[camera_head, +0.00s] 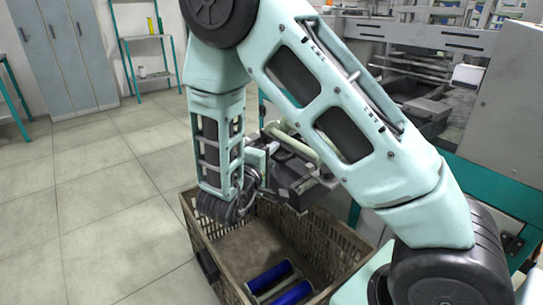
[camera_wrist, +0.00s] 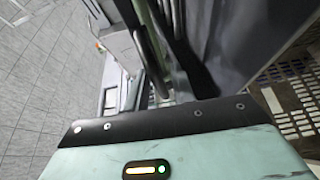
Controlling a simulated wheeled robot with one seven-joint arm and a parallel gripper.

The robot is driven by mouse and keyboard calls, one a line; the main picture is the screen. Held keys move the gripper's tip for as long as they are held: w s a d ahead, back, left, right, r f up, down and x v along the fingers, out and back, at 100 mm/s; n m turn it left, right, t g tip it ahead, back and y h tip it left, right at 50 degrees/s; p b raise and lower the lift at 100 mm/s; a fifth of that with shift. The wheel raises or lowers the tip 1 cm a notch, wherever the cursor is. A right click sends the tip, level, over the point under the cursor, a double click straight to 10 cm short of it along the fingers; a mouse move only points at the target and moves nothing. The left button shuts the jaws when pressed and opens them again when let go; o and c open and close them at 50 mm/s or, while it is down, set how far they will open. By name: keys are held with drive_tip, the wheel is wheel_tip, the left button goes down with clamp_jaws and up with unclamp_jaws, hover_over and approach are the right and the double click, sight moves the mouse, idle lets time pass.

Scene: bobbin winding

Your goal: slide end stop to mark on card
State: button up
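My gripper (camera_head: 262,172) is at the end of my down-turned forearm, above the back rim of the crate and beside a dark mechanism with a pale green bar (camera_head: 291,143). My arm hides much of this area, and the fingers are too small to make out. In the wrist view, my mint wrist housing fills the bottom. Beyond it are a greenish bar (camera_wrist: 150,45) and dark grey metal parts. I cannot tell whether the gripper is open or touches anything. I cannot make out an end stop or a marked card in either view.
A brown slatted crate (camera_head: 207,250) stands on the floor below my gripper, with blue bobbins (camera_head: 270,276) inside. A large grey and teal machine (camera_head: 505,120) is at the right. Grey lockers (camera_head: 68,55) and a shelf (camera_head: 150,75) stand behind. The tiled floor at left is clear.

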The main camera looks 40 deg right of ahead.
clamp_jaws()
drive_tip(key=p, duration=0.3)
drive_tip(key=shift+d+r, duration=0.25)
drive_tip(key=shift+d, duration=0.1)
drive_tip(key=shift+f, duration=0.2)
drive_tip(key=shift+o, duration=1.5)
unclamp_jaws()
drive_tip(key=shift+d, duration=0.1)
drive_tip(key=p+v, duration=0.2)
drive_tip(key=v, duration=1.5)
drive_tip(key=shift+s+p, duration=0.25)
drive_tip(key=shift+p, duration=0.15)
